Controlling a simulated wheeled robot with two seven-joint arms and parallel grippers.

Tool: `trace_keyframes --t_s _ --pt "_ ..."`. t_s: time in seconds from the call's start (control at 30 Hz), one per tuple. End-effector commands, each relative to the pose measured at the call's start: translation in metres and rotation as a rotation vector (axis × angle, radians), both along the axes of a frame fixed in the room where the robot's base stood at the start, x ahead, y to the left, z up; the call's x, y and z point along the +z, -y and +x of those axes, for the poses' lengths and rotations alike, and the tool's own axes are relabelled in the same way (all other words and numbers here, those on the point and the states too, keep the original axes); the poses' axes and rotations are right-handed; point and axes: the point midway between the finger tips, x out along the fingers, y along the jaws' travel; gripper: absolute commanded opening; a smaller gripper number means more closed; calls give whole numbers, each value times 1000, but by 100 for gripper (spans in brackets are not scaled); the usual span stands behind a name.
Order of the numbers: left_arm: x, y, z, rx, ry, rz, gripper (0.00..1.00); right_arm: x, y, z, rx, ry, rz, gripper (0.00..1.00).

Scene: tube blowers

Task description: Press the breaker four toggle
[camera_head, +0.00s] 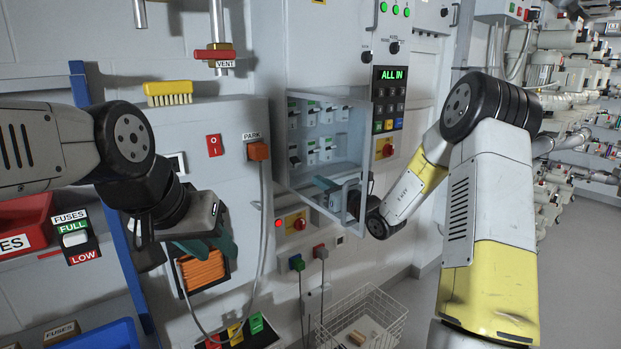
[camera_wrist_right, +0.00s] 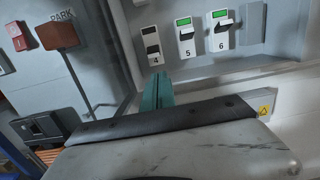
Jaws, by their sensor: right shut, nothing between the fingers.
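Breaker four (camera_wrist_right: 151,41) shows in the right wrist view, its number 4 below it, with dark windows and no green showing. Beside it, breakers five (camera_wrist_right: 185,36) and six (camera_wrist_right: 220,30) each show a green window and a black lever. My right gripper (camera_wrist_right: 157,88) is shut and empty, its teal fingers pointing up just below breaker four; contact cannot be told. In the head view the right gripper (camera_head: 326,186) is at the lower part of the open breaker box (camera_head: 345,112). My left gripper (camera_head: 205,240) hangs at the left; its jaw opening is unclear.
A display (camera_head: 391,75) reads ALL IN. A wire basket (camera_head: 365,318) stands below on the floor.

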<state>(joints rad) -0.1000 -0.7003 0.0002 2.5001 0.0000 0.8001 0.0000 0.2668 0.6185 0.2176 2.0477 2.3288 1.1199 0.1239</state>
Motion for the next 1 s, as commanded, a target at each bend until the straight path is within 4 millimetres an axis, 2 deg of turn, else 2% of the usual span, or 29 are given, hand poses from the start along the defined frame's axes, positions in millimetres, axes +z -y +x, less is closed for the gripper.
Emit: trace_keyframes --t_s 0.3,0.5,1.0 --pt "0 0 0 0 0 0 36 4 -35 46 1 0 1 0" --pt "0 0 0 0 0 0 36 7 -49 66 1 2 1 0" --pt "0 0 0 0 0 0 36 8 -53 72 0 -1 -1 0"
